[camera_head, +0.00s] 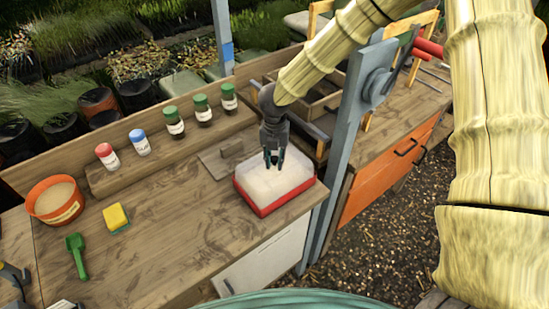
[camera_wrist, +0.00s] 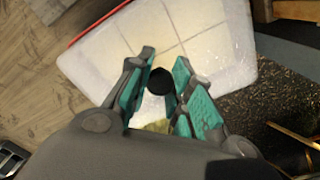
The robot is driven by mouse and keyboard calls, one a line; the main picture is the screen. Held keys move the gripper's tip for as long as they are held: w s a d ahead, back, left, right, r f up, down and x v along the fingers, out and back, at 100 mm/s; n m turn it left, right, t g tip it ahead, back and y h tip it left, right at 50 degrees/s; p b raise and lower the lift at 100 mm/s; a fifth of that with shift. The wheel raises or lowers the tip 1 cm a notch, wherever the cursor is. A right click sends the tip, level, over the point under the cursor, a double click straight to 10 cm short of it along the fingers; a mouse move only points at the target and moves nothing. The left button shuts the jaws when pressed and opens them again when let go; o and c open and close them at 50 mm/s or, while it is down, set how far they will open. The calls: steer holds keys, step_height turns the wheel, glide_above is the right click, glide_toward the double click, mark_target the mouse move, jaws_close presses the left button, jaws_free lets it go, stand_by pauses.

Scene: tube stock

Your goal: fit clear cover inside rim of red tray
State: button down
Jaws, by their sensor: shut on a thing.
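The red tray (camera_head: 274,207) stands near the right end of the wooden bench, and a strip of its red edge (camera_wrist: 98,22) shows at the upper left in the wrist view. The clear cover (camera_head: 256,183) lies over the tray as a pale, see-through sheet; it also shows in the wrist view (camera_wrist: 95,62). My gripper (camera_head: 274,164) points down above the middle of the tray. In the wrist view its teal-padded fingers (camera_wrist: 163,72) are shut on the cover's dark knob (camera_wrist: 161,82). I cannot tell whether the cover sits inside the rim or above it.
A grey-blue post (camera_head: 352,150) stands close right of the tray. A flat wooden board (camera_head: 221,161) lies behind it at left. Jars (camera_head: 174,122) stand on a ledge. A sponge (camera_head: 116,217), green scoop (camera_head: 77,256) and orange pot (camera_head: 47,211) are left; the middle bench is clear.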

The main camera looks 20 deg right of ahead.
steer(key=c, duration=1.2)
jaws_free()
steer(key=shift+r, duration=0.1)
steer(key=shift+r+p, duration=3.1)
steer(key=shift+r, duration=0.8)
